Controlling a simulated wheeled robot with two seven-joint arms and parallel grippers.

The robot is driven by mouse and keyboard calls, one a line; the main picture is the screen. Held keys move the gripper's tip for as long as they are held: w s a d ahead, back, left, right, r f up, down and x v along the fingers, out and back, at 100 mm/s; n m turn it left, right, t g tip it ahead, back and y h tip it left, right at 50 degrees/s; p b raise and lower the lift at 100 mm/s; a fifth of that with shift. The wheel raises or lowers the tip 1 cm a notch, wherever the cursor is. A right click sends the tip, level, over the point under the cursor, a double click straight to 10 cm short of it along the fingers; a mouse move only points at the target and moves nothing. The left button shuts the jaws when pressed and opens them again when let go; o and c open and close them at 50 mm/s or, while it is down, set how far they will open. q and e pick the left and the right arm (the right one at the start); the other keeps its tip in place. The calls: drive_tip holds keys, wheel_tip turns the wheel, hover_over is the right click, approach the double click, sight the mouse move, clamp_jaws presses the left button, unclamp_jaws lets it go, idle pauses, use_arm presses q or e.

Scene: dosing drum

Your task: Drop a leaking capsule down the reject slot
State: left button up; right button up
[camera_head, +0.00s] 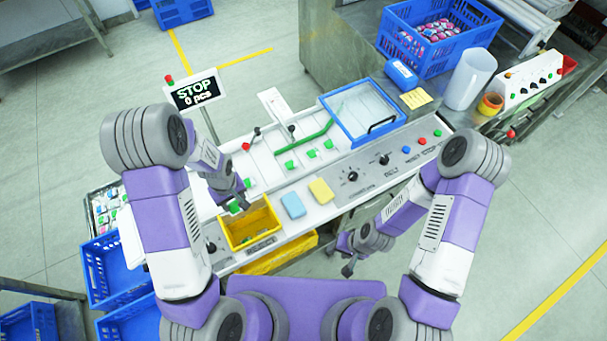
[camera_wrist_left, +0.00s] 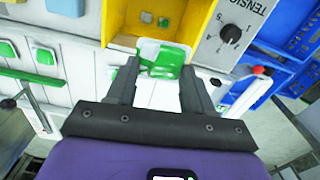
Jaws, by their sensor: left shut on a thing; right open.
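My left gripper (camera_head: 238,203) is shut on a green-and-white capsule (camera_wrist_left: 163,58), which shows between its fingertips in the left wrist view. It holds the capsule beside the open yellow bin (camera_head: 252,224), at the bin's upper left in the head view. The yellow bin (camera_wrist_left: 188,18) shows just beyond the capsule in the left wrist view. Whether the capsule overlaps the bin's rim, and any leak on it, I cannot tell. My right gripper (camera_head: 347,270) is open and empty, low beside the machine's front.
Several green capsules (camera_head: 312,153) sit in lanes on the white machine. Blue (camera_head: 293,205) and yellow (camera_head: 321,191) pads lie right of the bin. The stop sign (camera_head: 194,92) reads 0 pcs. Blue crates (camera_head: 112,268) stand at left; a lever (camera_wrist_left: 262,72) is near the left gripper.

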use_arm(q)
drive_tip(key=shift+f+b, duration=1.8)
drive_tip(key=shift+f, duration=0.9)
drive_tip(key=o, duration=1.1)
drive_tip(key=shift+c, duration=0.2)
drive_tip(key=shift+r, duration=0.1)
drive_tip(key=shift+r, duration=3.75)
